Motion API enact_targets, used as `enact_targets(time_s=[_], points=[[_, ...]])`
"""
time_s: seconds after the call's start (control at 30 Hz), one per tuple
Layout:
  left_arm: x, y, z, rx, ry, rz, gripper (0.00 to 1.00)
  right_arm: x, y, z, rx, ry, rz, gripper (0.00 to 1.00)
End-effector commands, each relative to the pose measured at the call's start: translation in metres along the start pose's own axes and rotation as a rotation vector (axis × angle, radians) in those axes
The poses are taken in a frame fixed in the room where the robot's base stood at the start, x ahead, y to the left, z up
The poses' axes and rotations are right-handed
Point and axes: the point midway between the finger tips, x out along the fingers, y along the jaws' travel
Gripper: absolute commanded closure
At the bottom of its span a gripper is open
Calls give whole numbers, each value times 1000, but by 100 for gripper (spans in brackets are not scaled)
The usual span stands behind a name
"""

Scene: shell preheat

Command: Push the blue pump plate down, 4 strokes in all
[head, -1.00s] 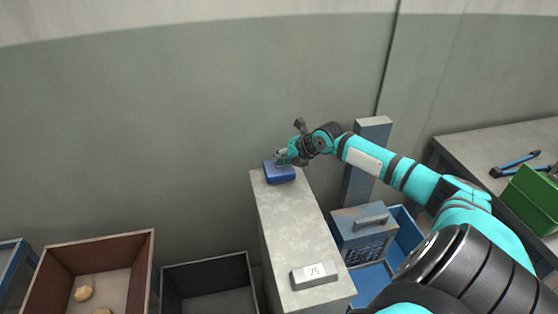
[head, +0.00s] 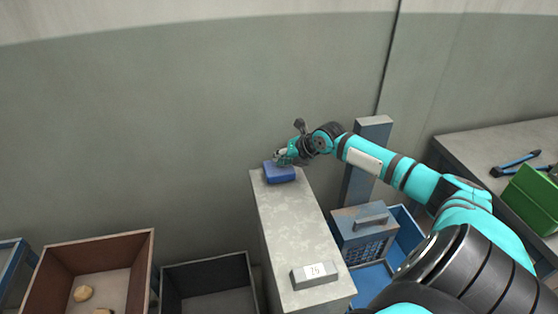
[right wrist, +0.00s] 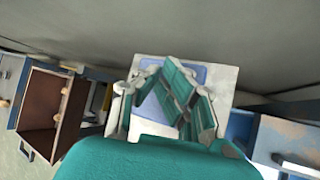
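The blue pump plate (head: 281,175) sits on the far end of a long grey pedestal top (head: 293,232). My right gripper (head: 281,162) is at the plate, its fingertips pointing down just over its top face; I cannot tell whether they touch it. In the right wrist view the fingers (right wrist: 172,85) look shut together and empty, with the blue plate (right wrist: 201,74) partly hidden behind them. A small grey block with a number display (head: 314,273) stands on the near end of the pedestal; it seems to read 26. My left gripper is not in view.
A brown bin (head: 57,262) with tan lumps and a black bin (head: 208,266) stand left of the pedestal. A blue-grey basket (head: 362,230) and a post (head: 374,130) are to its right. A table with a green crate (head: 533,197) is far right.

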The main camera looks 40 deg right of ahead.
Motion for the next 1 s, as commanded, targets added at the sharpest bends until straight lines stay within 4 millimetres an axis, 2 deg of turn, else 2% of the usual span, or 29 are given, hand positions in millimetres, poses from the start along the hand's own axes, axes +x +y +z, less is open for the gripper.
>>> enact_targets(time_s=[0.53,1.0], points=[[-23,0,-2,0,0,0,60,-24,17,16,-1,5,-2,100],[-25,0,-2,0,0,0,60,-28,20,20,0,0,0,100]])
